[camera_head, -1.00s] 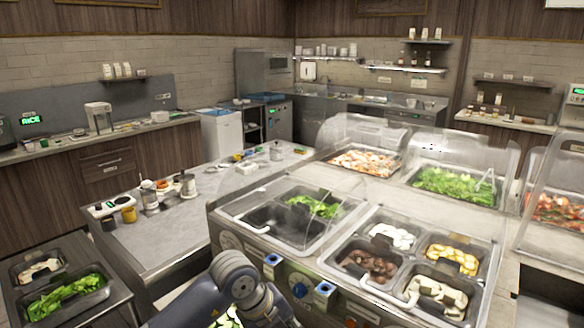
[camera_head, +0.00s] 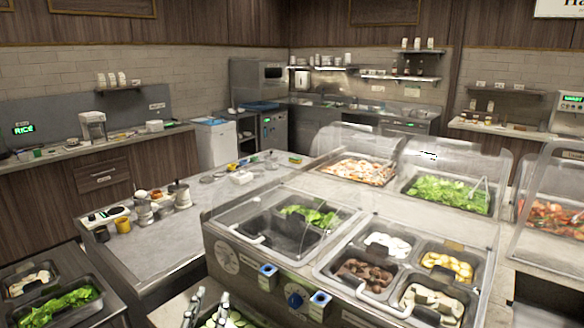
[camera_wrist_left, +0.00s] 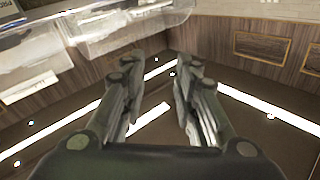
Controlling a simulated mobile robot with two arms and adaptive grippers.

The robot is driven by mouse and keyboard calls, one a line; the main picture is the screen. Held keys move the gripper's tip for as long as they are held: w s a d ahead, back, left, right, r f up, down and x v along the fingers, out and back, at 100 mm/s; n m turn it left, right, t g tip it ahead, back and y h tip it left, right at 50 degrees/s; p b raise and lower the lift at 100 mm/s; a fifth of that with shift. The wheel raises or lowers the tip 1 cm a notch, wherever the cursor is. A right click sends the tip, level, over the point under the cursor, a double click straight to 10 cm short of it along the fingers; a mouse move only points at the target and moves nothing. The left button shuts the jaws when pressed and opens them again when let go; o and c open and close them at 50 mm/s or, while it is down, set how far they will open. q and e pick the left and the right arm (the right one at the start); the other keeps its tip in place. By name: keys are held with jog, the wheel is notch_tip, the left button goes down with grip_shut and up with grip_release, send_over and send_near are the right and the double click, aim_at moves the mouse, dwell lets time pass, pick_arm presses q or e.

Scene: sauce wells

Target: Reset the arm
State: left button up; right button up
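My left gripper (camera_head: 211,298) shows at the bottom edge of the head view, fingers pointing up, in front of a container of green slices (camera_head: 236,321). In the left wrist view the two dark fingers of my left gripper (camera_wrist_left: 161,72) stand apart with nothing between them, so it is open and empty. Behind them are the room's dark upper surfaces with bright light strips. The rest of my left arm is out of the head view. My right gripper is in neither view.
The serving counter (camera_head: 245,271) with food wells and clear guards stands right of my left gripper. A steel worktable (camera_head: 165,237) with small jars lies behind it. A tray of greens (camera_head: 58,304) is at the lower left.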

pick_arm(q)
jog(key=s+a+f+n+g+y, duration=0.1)
jog(key=s+a+f+g, duration=0.3)
jog(key=f, duration=0.4)
jog(key=s+a+f+n+g+y, duration=0.1)
jog(key=s+a+f+g, duration=0.1)
jog(key=s+f+g, duration=0.35)
jog(key=s+d+f+g+h, duration=0.1)
jog(key=s+f+g, duration=0.2)
jog(key=s+f, duration=0.35)
jog(key=s+f+g+h, duration=0.1)
jog(key=s+f+g, duration=0.25)
jog(key=s, duration=0.65)
notch_tip(320, 180, down, 28)
jog(key=s+m, duration=0.1)
jog(key=s, duration=0.2)
jog(key=s+a+f+g, duration=0.2)
jog(key=s+f, duration=1.3)
jog(key=s, duration=0.1)
jog(key=shift+s+a+f+y, duration=0.15)
jog(key=shift+a+y, duration=0.15)
jog(key=shift+a, duration=0.1)
